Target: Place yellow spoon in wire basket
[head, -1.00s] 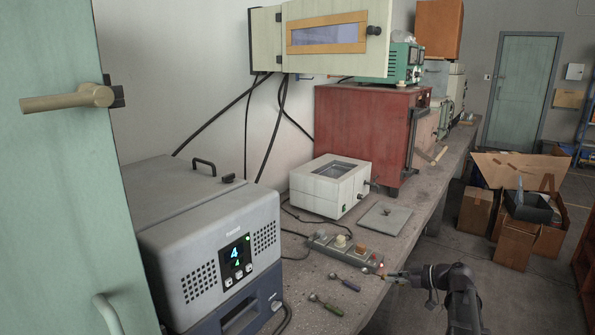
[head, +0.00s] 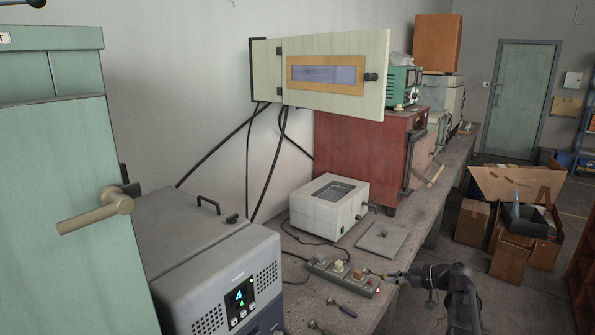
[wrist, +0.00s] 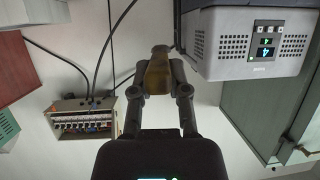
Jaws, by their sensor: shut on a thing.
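My gripper (wrist: 157,85) is shut on a yellow-brown piece, taken to be the yellow spoon (wrist: 158,72), held between the fingertips in the wrist view. Its far end is hard to make out. In the head view my gripper (head: 400,276) is small, above the bench's front edge, right of the power strip. The spoon in it shows only as a thin orange-yellow bit. I cannot make out a wire basket in either view.
The concrete bench (head: 425,222) carries a power strip (head: 342,278), a flat grey plate (head: 382,238), a white box (head: 329,207) and a red cabinet (head: 362,150). A grey machine (head: 215,265) stands at the near left. Cardboard boxes (head: 513,254) stand on the floor at right.

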